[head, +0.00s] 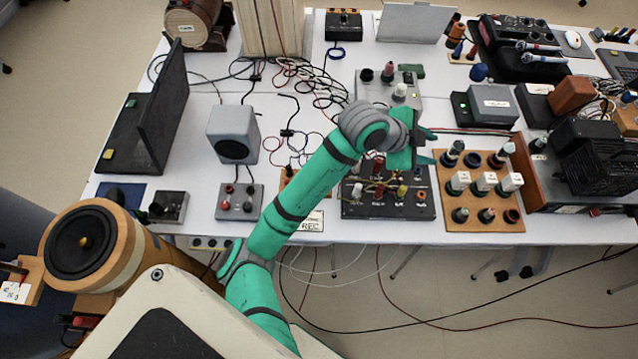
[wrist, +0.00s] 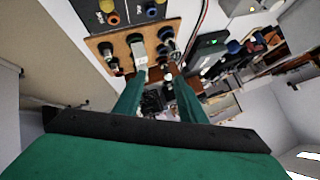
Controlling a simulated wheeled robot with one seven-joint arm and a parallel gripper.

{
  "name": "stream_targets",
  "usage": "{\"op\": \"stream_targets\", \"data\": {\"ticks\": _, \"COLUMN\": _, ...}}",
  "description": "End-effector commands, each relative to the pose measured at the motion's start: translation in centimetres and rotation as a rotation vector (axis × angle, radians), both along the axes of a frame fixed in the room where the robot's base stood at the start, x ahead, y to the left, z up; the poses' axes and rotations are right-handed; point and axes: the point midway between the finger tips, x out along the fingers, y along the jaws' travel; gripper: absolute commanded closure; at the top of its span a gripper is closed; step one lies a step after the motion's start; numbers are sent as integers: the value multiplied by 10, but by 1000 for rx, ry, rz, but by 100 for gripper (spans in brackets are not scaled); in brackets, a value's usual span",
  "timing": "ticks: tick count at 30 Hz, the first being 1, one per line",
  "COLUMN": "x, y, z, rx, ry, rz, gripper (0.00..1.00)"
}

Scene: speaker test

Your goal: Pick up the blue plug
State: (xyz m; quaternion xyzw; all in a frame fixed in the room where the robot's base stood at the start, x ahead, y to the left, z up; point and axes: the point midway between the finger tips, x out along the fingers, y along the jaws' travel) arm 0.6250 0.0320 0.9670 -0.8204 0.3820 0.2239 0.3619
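A tan board (head: 482,228) at the right of the table bears several upright plugs, some with white tags. A dark plug with a bluish look (head: 454,152) stands at its back left corner; I cannot tell for sure that this is the blue plug. The board also shows in the wrist view (wrist: 122,46), with a dark bluish plug (wrist: 166,36) on it. My gripper (head: 432,149) is above the table, just left of the board's back left corner. Its two green fingers are apart with nothing seen between them, as in the wrist view (wrist: 163,83).
A black panel (head: 385,207) with coloured sockets and leads lies left of the board. A dark amplifier (head: 597,160) stands to its right. A grey box (head: 493,105) is behind it. Cables cover the table's middle.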

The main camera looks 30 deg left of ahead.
Motion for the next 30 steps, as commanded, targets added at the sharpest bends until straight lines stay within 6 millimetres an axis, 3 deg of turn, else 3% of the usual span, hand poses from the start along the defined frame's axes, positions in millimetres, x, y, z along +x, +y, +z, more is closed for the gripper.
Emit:
{"op": "stream_targets", "data": {"ticks": 1, "x": -8, "y": 24, "z": -7, "rx": 72, "ry": 39, "rz": -13, "gripper": 63}}
{"op": "stream_targets", "data": {"ticks": 5, "x": -39, "y": 80, "z": -27, "rx": 239, "ry": 170, "rz": -64, "gripper": 63}}
{"op": "stream_targets", "data": {"ticks": 9, "x": -83, "y": 146, "z": -44, "rx": 397, "ry": 334, "rz": -107, "gripper": 63}}
{"op": "stream_targets", "data": {"ticks": 15, "x": -144, "y": 219, "z": -51, "rx": 538, "ry": 541, "rz": -146, "gripper": 63}}
{"op": "stream_targets", "data": {"ticks": 21, "x": -175, "y": 249, "z": -53, "rx": 586, "ry": 639, "rz": -163, "gripper": 63}}
{"op": "stream_targets", "data": {"ticks": 30, "x": -177, "y": 250, "z": -93, "rx": 588, "ry": 648, "rz": -164, "gripper": 63}}
